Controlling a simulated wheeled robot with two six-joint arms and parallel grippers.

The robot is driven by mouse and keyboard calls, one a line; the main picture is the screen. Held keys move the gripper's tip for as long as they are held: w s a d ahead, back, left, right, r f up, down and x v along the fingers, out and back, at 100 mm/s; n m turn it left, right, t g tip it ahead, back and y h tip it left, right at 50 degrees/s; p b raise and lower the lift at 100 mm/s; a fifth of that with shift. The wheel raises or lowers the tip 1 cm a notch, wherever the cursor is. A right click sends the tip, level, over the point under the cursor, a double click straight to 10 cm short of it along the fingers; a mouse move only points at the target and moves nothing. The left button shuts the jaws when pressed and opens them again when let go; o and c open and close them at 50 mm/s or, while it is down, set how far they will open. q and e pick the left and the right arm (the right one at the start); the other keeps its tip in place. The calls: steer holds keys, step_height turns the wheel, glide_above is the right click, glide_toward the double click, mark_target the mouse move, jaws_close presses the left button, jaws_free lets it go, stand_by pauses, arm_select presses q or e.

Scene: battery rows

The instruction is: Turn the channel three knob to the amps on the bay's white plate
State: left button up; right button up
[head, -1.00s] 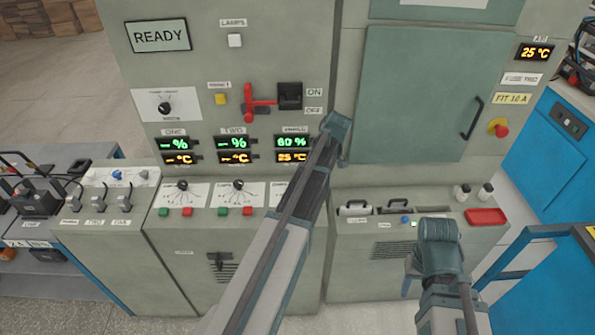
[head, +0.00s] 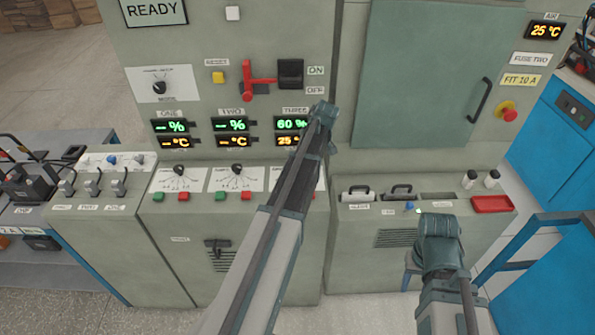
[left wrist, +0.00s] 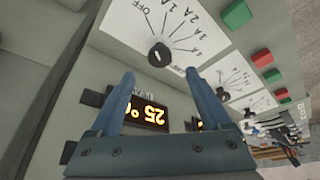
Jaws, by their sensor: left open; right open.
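The channel three knob (left wrist: 160,55) is black and round, on a white dial plate (left wrist: 185,22) with OFF and several amp marks. I take it as channel three from the lit 25 °C display (left wrist: 147,113) beside it; my left arm hides it in the head view. Its pointer direction is too small to tell. My left gripper (left wrist: 160,74) is open and empty, its fingers towards the knob on either side, apart from it as far as I can tell. My right gripper (head: 438,245) is low at the right, fingers hidden. I cannot tell which white plate is the bay's.
Knobs one (head: 179,171) and two (head: 237,169) sit left of my left arm, with green and red buttons below. A red switch handle (head: 258,82) is above. At right are a cabinet door (head: 420,75), a yellow FIT 10 A label (head: 521,81) and a red tray (head: 492,204).

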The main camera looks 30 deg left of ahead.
arm_select(q)
steer(key=b+x, duration=0.5)
steer(key=x, duration=0.1)
steer(key=shift+a+f, duration=0.15)
steer(key=shift+f, duration=0.25)
jaws_close()
